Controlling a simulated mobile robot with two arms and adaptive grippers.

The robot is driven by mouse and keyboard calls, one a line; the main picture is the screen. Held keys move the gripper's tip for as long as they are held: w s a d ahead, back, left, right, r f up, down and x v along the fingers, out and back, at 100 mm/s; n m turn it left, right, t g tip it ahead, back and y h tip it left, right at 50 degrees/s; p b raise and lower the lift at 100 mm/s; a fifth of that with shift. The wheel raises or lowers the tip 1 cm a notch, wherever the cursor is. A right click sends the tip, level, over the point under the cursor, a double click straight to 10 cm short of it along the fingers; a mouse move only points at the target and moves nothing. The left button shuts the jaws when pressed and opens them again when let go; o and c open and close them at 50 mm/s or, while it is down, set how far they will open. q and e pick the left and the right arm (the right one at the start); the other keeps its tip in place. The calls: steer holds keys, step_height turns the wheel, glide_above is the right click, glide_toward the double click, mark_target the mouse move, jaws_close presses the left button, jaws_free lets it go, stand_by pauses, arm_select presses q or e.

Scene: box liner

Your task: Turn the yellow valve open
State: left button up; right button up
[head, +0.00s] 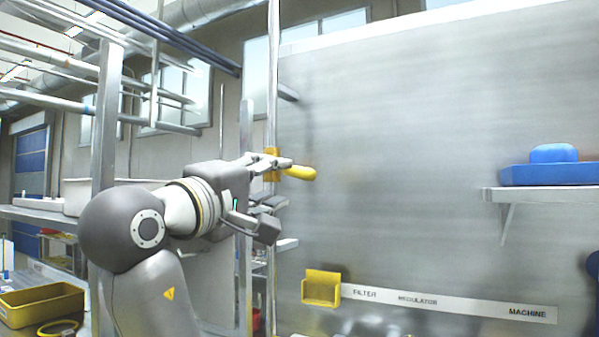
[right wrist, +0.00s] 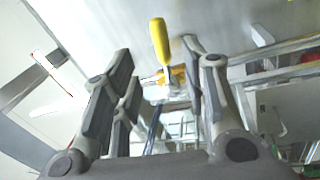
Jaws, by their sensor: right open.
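The yellow valve handle (head: 301,173) sticks out to the right, nearly level, from an orange-yellow valve body (head: 271,165) on a thin upright pipe (head: 273,80). My right gripper (head: 280,182) is open at the valve, with its fingers beside the body and the handle's base. In the right wrist view the handle (right wrist: 160,42) and the valve body (right wrist: 174,76) appear between the spread fingers of the gripper (right wrist: 158,62). I cannot tell whether a finger touches the handle. My left gripper is not in view.
A large grey metal panel (head: 420,140) stands behind and right of the valve. It carries a small yellow holder (head: 321,289), a label strip (head: 450,302) and a shelf (head: 545,194) with a blue tray (head: 530,175). A yellow bin (head: 40,302) sits at lower left.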

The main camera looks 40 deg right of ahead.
mark_target(297, 173)
steer(key=p+x, duration=0.4)
steer(key=x, duration=0.5)
steer(key=shift+w+d+p, duration=0.35)
steer(key=shift+w+d, duration=0.05)
steer(key=shift+d, duration=0.25)
steer(key=shift+c, duration=0.3)
jaws_close()
